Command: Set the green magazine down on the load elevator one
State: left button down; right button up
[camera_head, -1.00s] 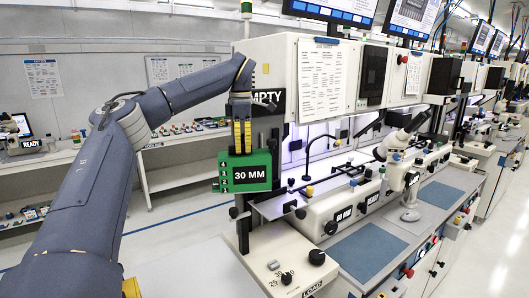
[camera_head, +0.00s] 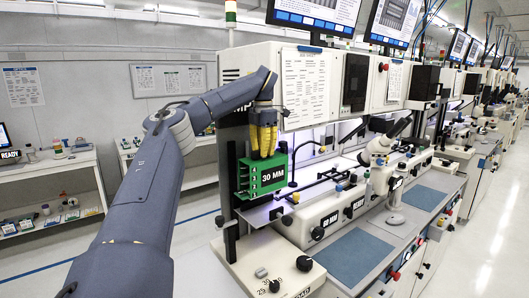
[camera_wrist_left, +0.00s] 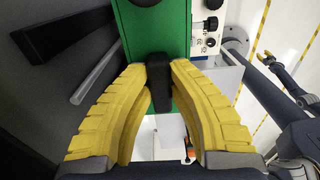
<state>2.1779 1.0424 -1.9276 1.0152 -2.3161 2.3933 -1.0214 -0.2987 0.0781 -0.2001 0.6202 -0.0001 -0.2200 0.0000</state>
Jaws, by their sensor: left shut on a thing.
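A white machine cabinet (camera_head: 258,62) stands right behind my left wrist. A rail, a microscope (camera_head: 378,155) and blue mats (camera_head: 352,256) lie to the right along the bench. Shelves with small parts (camera_head: 55,200) stand at the left, with open floor between.

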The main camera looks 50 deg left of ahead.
pick_arm(q)
jog(key=shift+f, duration=4.55)
jog(key=c, duration=1.3)
grip_release()
notch_tip(320, 180, up, 12)
dwell(1.0)
